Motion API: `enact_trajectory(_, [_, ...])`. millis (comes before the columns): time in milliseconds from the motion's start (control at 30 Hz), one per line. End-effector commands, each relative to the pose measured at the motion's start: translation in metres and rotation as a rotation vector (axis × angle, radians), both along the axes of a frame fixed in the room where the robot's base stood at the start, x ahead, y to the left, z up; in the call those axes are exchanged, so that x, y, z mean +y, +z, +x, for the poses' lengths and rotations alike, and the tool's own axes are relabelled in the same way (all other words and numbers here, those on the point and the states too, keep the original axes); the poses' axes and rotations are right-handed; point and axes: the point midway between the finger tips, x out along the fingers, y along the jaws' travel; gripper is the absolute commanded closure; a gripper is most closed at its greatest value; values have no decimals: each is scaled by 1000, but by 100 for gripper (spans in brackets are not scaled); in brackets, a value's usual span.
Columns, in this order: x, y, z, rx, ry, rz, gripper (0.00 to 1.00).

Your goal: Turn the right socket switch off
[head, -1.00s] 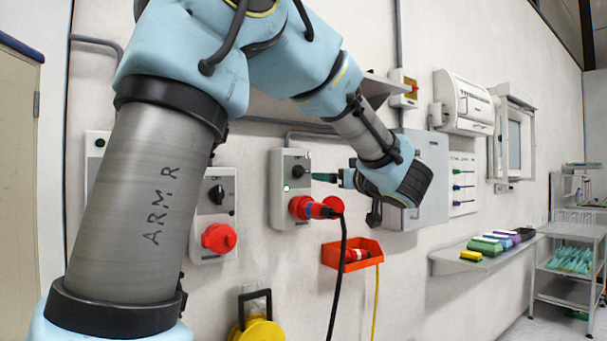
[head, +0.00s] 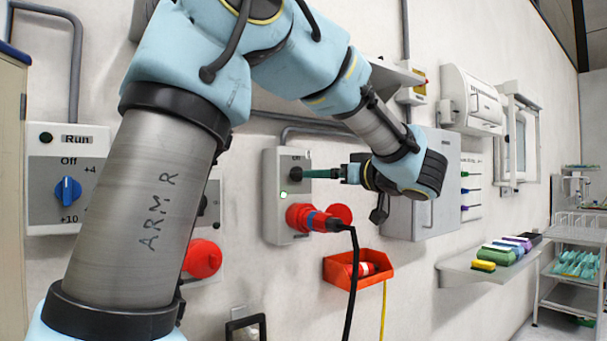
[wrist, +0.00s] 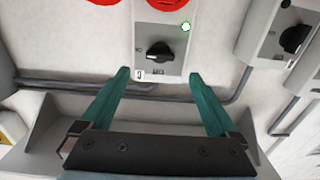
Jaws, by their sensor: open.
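The right socket box (head: 271,222) is grey, with a lit green light (head: 284,195) and a red plug on a black cable (head: 318,219) in its lower part. My gripper (head: 306,173) is at the black switch on its upper part, which is mostly hidden there by the fingers. In the wrist view the black switch knob (wrist: 160,52) lies roughly sideways, a little beyond and between my open, teal fingers (wrist: 159,73). The fingers look empty, and I see no contact with the knob. A green light (wrist: 186,26) shows beside the knob.
A second socket box with a red cover (head: 202,258) is to the left, partly hidden by my arm. A control panel with a blue knob (head: 68,191) is at far left. A red bin (head: 345,276) hangs below right; a shelf (head: 463,272) is farther right.

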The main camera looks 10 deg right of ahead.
Motion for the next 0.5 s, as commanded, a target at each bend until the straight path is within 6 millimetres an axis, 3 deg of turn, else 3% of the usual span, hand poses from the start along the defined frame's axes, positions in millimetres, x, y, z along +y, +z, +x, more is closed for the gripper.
enact_trajectory(300, [26,2,54,1,3,0,5])
enact_trajectory(500, [36,1,75,1,1,0,5])
